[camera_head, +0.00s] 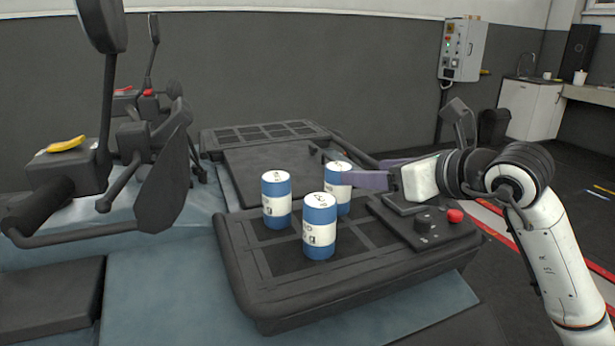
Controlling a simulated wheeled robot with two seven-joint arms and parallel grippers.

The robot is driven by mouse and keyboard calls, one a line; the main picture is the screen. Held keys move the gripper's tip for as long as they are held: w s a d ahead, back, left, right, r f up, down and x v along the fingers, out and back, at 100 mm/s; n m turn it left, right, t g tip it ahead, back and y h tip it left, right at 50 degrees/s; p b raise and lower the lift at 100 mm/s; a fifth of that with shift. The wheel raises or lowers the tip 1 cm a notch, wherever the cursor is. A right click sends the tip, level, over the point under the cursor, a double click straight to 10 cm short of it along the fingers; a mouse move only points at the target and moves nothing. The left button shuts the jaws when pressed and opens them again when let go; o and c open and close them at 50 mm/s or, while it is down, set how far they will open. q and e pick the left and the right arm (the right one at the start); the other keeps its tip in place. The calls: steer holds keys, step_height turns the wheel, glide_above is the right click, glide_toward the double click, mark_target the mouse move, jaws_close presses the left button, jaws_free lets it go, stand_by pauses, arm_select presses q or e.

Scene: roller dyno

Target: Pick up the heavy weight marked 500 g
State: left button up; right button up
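Three blue-and-white cylindrical weights stand upright on the black roller platform (285,287). One is at the left (276,200), one at the front (319,226), and one at the back right (343,196). Their labels are too small to read, so I cannot tell which is marked 500 g. My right gripper (366,173) reaches in from the right, with its purple fingers pointing left at the upper right side of the back-right weight. Its fingers look apart, with a gap between them. I cannot tell whether they touch the weight. My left gripper is out of view.
A control box with a red button (455,215) sits on the platform's right side, below my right gripper. Dark scooter-like handlebars and mirrors (165,180) stand at the left. A dark flat panel (270,168) lies behind the weights. A grey wall cabinet (463,50) hangs at the back.

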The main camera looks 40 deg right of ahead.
mark_target(340, 167)
steer(key=x, duration=0.3)
steer(key=shift+w+r+p, duration=0.15)
steer(key=shift+r+p, duration=0.05)
steer(key=shift+p, duration=0.1)
steer(key=x, duration=0.2)
steer(key=p+x, duration=0.1)
steer(key=x, duration=0.3)
steer(key=shift+w+a+f+p, duration=0.1)
steer(key=shift+a+f+p, duration=0.1)
steer(key=shift+p, duration=0.15)
steer(key=shift+w+f, duration=0.15)
steer(key=shift+w, duration=0.15)
steer(key=c, duration=1.6)
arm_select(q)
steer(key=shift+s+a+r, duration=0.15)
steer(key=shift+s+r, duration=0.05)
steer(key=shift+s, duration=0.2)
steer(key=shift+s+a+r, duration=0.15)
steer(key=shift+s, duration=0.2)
arm_select(e)
steer(key=shift+o, duration=0.2)
